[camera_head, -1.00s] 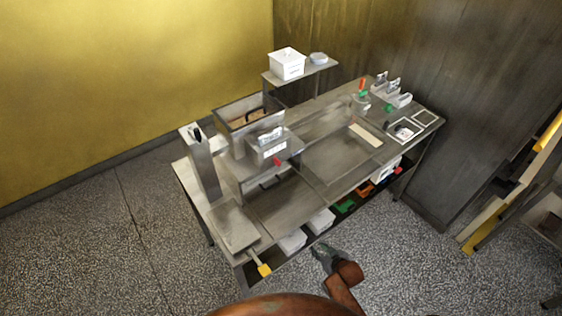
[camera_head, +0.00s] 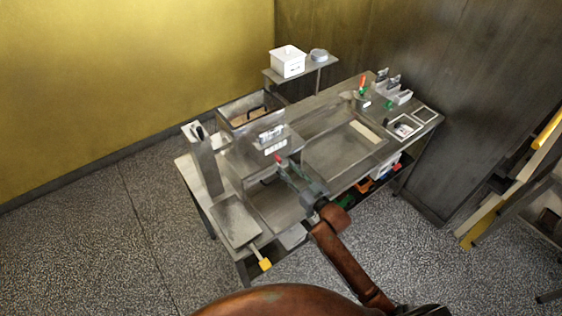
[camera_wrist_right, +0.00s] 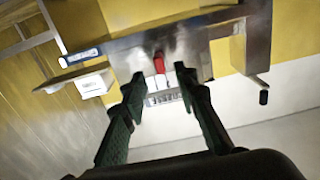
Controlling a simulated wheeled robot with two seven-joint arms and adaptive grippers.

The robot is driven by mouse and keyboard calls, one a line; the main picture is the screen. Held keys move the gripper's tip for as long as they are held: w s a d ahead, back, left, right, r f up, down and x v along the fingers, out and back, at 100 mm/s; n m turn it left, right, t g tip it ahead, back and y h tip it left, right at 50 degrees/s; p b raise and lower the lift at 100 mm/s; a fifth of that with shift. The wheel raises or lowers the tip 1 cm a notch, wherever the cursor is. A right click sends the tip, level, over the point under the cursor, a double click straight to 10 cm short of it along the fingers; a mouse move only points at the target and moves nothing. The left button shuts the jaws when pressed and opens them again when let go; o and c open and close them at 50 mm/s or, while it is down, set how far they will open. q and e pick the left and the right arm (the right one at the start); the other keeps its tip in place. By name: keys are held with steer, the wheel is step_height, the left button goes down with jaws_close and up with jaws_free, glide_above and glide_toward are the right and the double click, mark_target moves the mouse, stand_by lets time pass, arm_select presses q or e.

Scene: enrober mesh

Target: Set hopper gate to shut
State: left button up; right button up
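The hopper (camera_head: 236,150) is a steel box on the left half of the steel table, with a pale label plate on its front. A red-tipped gate handle (camera_head: 279,158) sticks out at its lower front. In the right wrist view the red handle (camera_wrist_right: 159,62) stands ahead of the fingers, roughly centred between them. My right gripper (camera_head: 286,170) is just in front of the handle. In the wrist view its two dark green fingers (camera_wrist_right: 159,82) are apart with nothing held between them. Whether a finger touches the handle I cannot tell. My left gripper is not in view.
A yellow-ended handle (camera_head: 264,264) juts past the table's front left corner. A steel upright (camera_head: 205,165) stands left of the hopper. The table's middle tray (camera_head: 335,155) looks clear.

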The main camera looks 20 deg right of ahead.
mark_target(281, 162)
steer(key=shift+p+x, duration=0.3)
steer(key=shift+x, duration=2.3)
steer(key=shift+c, duration=0.7)
jaws_close()
